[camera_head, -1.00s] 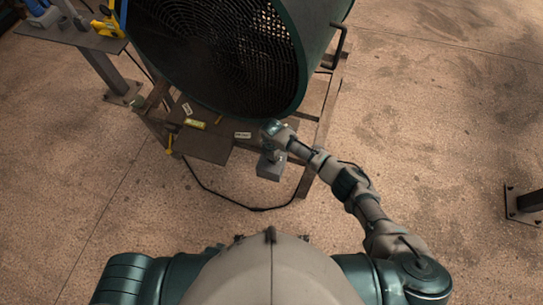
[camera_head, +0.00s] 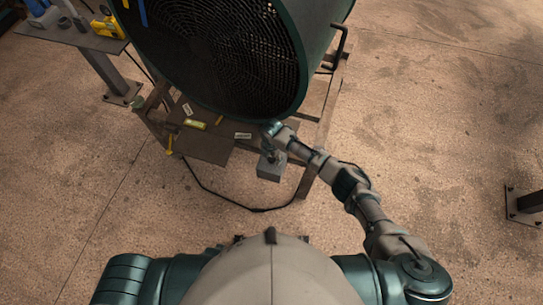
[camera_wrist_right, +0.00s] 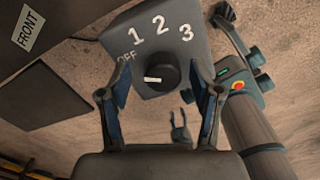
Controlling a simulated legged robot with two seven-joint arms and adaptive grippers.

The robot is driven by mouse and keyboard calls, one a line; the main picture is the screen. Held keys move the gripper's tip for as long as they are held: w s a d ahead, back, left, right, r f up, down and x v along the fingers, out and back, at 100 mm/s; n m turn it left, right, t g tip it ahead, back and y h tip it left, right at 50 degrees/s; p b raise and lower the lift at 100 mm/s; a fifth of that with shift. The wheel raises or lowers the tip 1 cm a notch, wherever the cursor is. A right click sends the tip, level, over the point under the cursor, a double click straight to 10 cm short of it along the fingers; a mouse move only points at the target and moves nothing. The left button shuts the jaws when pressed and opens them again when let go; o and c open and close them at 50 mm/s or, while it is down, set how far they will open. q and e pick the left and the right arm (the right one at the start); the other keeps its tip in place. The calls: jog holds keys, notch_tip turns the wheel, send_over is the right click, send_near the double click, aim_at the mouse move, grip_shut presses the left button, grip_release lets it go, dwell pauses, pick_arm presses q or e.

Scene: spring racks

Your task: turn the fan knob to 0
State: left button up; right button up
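The fan's grey control box (camera_head: 269,172) is low in front of the fan (camera_head: 235,50) in the head view. In the right wrist view the box (camera_wrist_right: 170,35) carries the marks OFF, 1, 2 and 3. Its round black knob (camera_wrist_right: 160,68) has a white mark on its lower left part; I cannot tell for sure which setting it points to. My right gripper (camera_wrist_right: 160,75) is open, with one finger on each side of the knob and visible gaps. In the head view the right gripper (camera_head: 271,148) is just above the box.
The fan stands on a metal frame with a flat panel (camera_head: 205,148) and a yellow label. A black cable (camera_head: 240,206) curves over the floor. A side table (camera_head: 70,32) with tools is at the upper left. The floor at right is mostly clear.

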notch_tip(320, 180, up, 12)
dwell(0.6)
jog(key=shift+f, duration=0.1)
